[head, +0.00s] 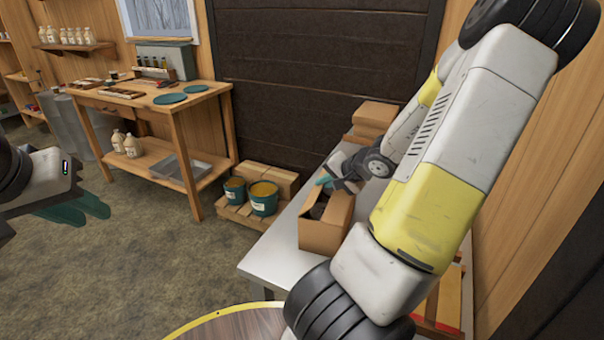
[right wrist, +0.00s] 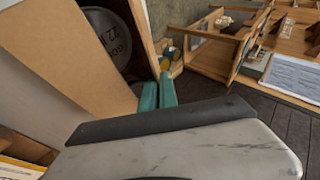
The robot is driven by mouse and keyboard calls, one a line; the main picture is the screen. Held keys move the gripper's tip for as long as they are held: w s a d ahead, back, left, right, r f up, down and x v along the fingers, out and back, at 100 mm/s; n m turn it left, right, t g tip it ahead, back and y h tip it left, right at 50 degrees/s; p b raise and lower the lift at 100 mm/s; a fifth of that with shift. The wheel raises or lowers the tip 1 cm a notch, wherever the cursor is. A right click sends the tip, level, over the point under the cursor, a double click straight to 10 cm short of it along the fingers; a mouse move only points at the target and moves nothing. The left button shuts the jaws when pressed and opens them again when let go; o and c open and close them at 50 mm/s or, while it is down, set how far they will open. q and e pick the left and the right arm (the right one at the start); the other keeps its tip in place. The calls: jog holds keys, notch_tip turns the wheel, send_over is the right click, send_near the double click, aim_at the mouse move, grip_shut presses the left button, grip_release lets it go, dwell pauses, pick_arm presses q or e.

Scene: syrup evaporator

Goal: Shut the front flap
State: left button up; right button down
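An open cardboard box (head: 325,233) stands on the grey table, with a dark round object inside. In the right wrist view a wide cardboard panel (right wrist: 72,48) of the box fills the left, with a dark lettered lid (right wrist: 108,40) behind it. I cannot tell for sure which flap this panel is. My right gripper (head: 326,181) is at the box's far upper side; its teal fingers (right wrist: 158,92) lie close together beside the cardboard, with nothing seen between them. Contact is unclear. My left gripper (head: 85,208) hangs empty over the floor at left, its finger gap unclear.
The grey table (head: 272,258) has bare room left of the box. More cardboard boxes (head: 375,115) stand behind it, near the dark door. Two buckets (head: 264,198) sit on a low pallet. A wooden workbench (head: 150,105) stands at back left. My right arm covers the table's right side.

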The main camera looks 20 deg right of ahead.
jog(key=shift+s+d+f+m+t+y, duration=0.25)
jog(key=shift+f+t+y, duration=0.2)
jog(key=shift+t+y, duration=0.3)
jog(key=shift+s+d+f+m+t+y, duration=0.2)
jog(key=shift+f+t+y, duration=0.3)
jog(key=shift+t, duration=0.35)
jog(key=shift+r, duration=0.15)
jog(key=c, duration=1.6)
grip_release()
jog(key=shift+c, duration=0.2)
